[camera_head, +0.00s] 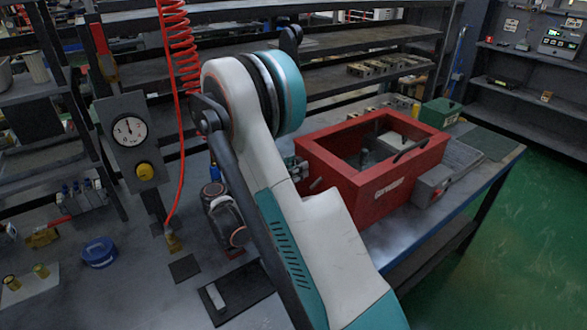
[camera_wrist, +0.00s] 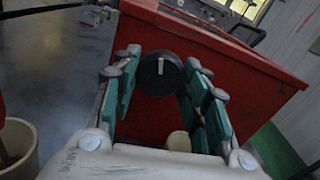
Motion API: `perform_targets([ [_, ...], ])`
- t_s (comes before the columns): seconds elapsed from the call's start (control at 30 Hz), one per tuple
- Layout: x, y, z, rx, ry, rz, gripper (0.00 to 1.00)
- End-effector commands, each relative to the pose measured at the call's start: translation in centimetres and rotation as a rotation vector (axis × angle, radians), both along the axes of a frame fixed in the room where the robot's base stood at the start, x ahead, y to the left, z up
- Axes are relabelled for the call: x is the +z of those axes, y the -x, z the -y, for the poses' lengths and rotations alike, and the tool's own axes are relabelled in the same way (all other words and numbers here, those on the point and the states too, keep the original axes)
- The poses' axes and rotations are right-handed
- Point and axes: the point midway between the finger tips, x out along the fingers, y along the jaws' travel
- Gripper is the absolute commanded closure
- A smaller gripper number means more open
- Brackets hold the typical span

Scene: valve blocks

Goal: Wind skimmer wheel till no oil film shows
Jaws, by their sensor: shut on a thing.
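The red tank (camera_head: 352,187) stands on the bench right of my arm in the head view, with an open top and a black handle on its lid frame. Its red wall also fills the middle of the wrist view (camera_wrist: 250,75). A black round skimmer wheel (camera_wrist: 151,80) with a pale mark pointing up sits on that wall. My gripper (camera_wrist: 160,75) has its teal fingers on either side of the wheel and is shut on it. In the head view my arm hides the gripper and wheel. The tank's inside looks dark; I cannot tell whether an oil film shows.
A gauge panel (camera_head: 130,130) and a red coiled hose (camera_head: 175,50) stand left of my arm. A blue round dish (camera_head: 99,252) lies on the bench at left. A beige bucket (camera_wrist: 18,145) shows lower left.

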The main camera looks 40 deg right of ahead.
Motion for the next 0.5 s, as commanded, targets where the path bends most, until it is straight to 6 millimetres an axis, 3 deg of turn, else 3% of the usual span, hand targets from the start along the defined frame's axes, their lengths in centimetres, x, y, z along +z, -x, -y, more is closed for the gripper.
perform_targets([
  [0.5,0.0,-0.04,0.0,0.0,0.008,0.139,0.83],
])
